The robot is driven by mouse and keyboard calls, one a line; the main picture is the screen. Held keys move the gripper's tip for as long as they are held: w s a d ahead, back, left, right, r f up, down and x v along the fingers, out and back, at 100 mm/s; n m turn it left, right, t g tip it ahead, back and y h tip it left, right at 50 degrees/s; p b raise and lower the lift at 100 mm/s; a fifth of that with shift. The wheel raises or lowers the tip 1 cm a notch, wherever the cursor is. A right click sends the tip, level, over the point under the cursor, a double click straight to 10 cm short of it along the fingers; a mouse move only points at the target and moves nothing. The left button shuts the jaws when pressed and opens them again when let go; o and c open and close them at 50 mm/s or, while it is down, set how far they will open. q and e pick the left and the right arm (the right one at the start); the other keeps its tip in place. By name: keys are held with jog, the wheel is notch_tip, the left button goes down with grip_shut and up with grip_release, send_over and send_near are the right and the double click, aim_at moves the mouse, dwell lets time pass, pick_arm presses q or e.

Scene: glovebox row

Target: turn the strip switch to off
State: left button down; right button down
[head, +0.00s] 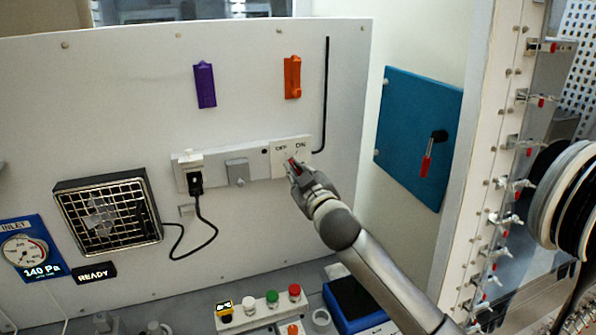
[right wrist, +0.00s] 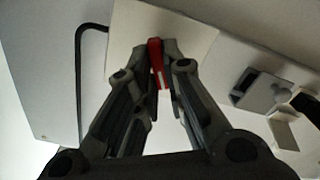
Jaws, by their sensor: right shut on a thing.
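The strip switch (head: 293,166) is a small red lever on a white plate (head: 279,148) marked OFF at left and ON at right. The plate sits at the right end of the white power strip (head: 222,159) on the wall panel. My right gripper (head: 294,168) is at the lever, its fingers closed on both sides of it. In the right wrist view the red lever (right wrist: 156,62) shows between the fingertips. The fingers partly hide the lever, so I cannot tell which mark it points at. My left gripper is not in view.
A black plug (head: 195,181) with a cord is in the strip's left part. A purple holder (head: 204,86) and an orange holder (head: 292,77) hang above. A vent grille (head: 107,208) is at left.

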dwell(0.4)
jog(key=c, duration=1.5)
grip_release()
jog(key=v, duration=1.2)
